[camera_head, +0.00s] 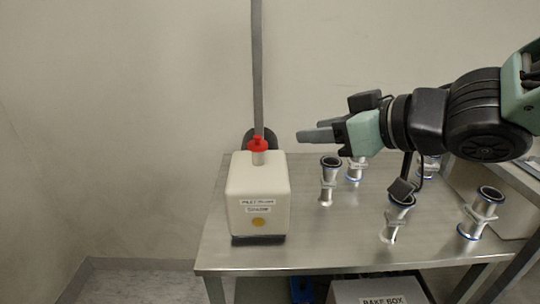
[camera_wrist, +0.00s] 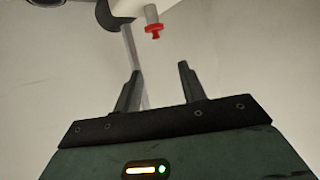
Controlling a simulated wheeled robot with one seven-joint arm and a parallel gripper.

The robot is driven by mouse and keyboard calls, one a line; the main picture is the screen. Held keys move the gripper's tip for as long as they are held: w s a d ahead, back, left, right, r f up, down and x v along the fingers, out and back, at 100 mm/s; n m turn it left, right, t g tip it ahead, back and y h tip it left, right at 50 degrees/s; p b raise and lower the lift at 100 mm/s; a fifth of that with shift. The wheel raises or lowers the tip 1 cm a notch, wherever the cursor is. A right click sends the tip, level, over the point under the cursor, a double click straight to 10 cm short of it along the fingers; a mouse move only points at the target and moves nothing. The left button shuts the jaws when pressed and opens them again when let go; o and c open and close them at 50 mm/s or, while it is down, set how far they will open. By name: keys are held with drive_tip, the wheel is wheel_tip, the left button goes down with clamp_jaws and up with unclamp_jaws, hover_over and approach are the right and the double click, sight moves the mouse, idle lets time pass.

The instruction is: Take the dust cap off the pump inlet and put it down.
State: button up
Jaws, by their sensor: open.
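The red dust cap (camera_head: 258,144) sits on the short metal inlet on top of the cream pump (camera_head: 257,197), which stands on the left part of the steel table. The cap also shows in the wrist view (camera_wrist: 154,29), near the top, beyond my fingertips. My gripper (camera_head: 300,136) is to the right of the cap in the head view, at about its height in the picture, pointing left. In the wrist view its two fingers (camera_wrist: 160,68) are apart with nothing between them. The gripper is not touching the cap.
Several metal pipe fittings (camera_head: 328,182) stand on the steel table (camera_head: 310,245) to the right of the pump, below my arm. A grey vertical strip (camera_head: 257,60) runs up the wall behind the pump. A bake box (camera_head: 378,291) is under the table. The table front between pump and fittings is clear.

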drive_tip(key=p, duration=1.3)
approach(260, 137)
drive_tip(key=a, duration=0.1)
drive_tip(key=x, duration=0.4)
drive_tip(key=shift+w+a, duration=0.3)
drive_tip(key=shift+w+d+f+p+x, duration=0.1)
drive_tip(key=shift+p+x, duration=0.05)
drive_tip(key=shift+x, duration=0.75)
drive_tip(key=shift+w+d+f+p+x, duration=0.1)
drive_tip(key=shift+d+p+x, duration=0.05)
drive_tip(key=shift+x, duration=0.75)
drive_tip(key=shift+d+p+x, duration=0.1)
drive_tip(key=shift+p+x, duration=0.05)
drive_tip(key=shift+x, duration=0.75)
drive_tip(key=shift+c, duration=0.3)
clamp_jaws()
